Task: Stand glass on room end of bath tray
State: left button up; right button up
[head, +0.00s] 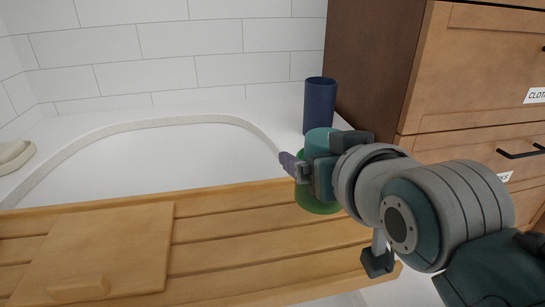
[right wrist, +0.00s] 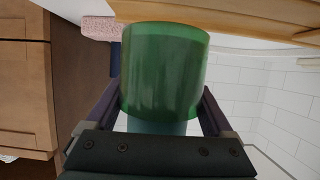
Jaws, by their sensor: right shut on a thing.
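The green glass (head: 318,204) is held by my right gripper (head: 300,170) over the right-hand part of the wooden bath tray (head: 230,225). In the right wrist view the green glass (right wrist: 163,70) fills the space between the two dark fingers of my right gripper (right wrist: 160,110). The glass looks roughly upright in the head view. The gripper hides part of it, and I cannot tell whether its base touches the tray. My left gripper is not in view.
A dark blue tumbler (head: 319,105) stands on the bath's back corner, behind the gripper. A wooden drawer cabinet (head: 470,80) stands at right. A raised wooden panel with a handle (head: 95,250) lies on the tray's left part. The tray between panel and glass is clear.

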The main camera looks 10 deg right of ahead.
notch_tip(320, 180, down, 5)
jog(key=b, duration=0.2)
jog(key=shift+r+b, duration=0.15)
jog(key=shift+b, duration=0.2)
jog(key=shift+r, duration=0.1)
jog(key=o, duration=1.2)
